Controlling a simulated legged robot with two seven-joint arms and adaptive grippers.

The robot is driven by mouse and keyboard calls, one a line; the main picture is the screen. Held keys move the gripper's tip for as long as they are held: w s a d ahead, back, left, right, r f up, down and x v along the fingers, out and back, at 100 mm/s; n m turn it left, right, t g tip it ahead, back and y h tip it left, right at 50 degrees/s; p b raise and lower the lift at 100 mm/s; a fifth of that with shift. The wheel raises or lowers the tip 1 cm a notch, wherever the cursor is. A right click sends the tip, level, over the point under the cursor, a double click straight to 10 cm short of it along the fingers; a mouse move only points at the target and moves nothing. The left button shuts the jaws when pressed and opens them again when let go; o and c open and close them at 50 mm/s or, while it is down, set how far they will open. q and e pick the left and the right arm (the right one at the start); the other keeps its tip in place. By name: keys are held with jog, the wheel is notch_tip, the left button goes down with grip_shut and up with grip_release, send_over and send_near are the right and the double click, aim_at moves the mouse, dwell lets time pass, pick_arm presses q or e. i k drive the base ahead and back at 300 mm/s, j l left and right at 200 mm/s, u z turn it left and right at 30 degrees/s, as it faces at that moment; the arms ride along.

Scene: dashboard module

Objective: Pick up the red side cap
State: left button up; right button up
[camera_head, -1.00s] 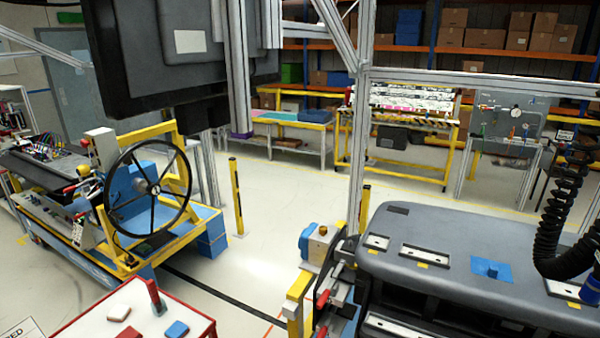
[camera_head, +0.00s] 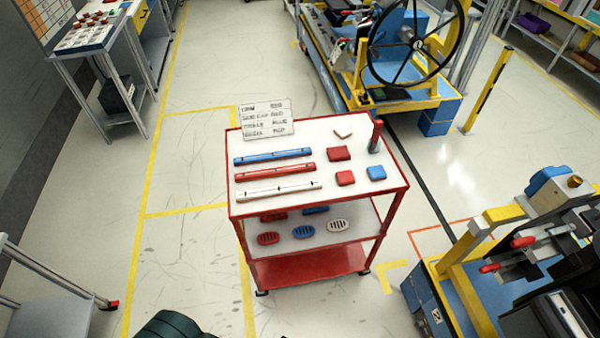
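A red-framed cart with a white top (camera_head: 265,204) stands in the middle of the head view. Two small red blocks lie at the right of its top: a wider one (camera_head: 339,153) farther back and a squarer one (camera_head: 345,178) nearer. I cannot tell for sure which is the red side cap. A similar blue block (camera_head: 376,173) lies right of the nearer one. Nothing covers the blocks. Neither of my grippers shows. A dark rounded shape is cut off at the bottom edge, left of centre.
Blue (camera_head: 272,156), red (camera_head: 275,171) and white (camera_head: 279,189) bars lie on the cart's left half. An upright dark red piece (camera_head: 376,136) stands at its back right. Oval vents lie on the lower shelf.

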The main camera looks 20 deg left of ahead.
aim_at(346, 178)
jog(key=u, duration=0.35)
jog(key=z, duration=3.05)
jog(key=u, duration=3.05)
jog(key=i+j+z, duration=0.3)
jog(key=j+z, duration=0.3)
jog(key=i+l, duration=0.05)
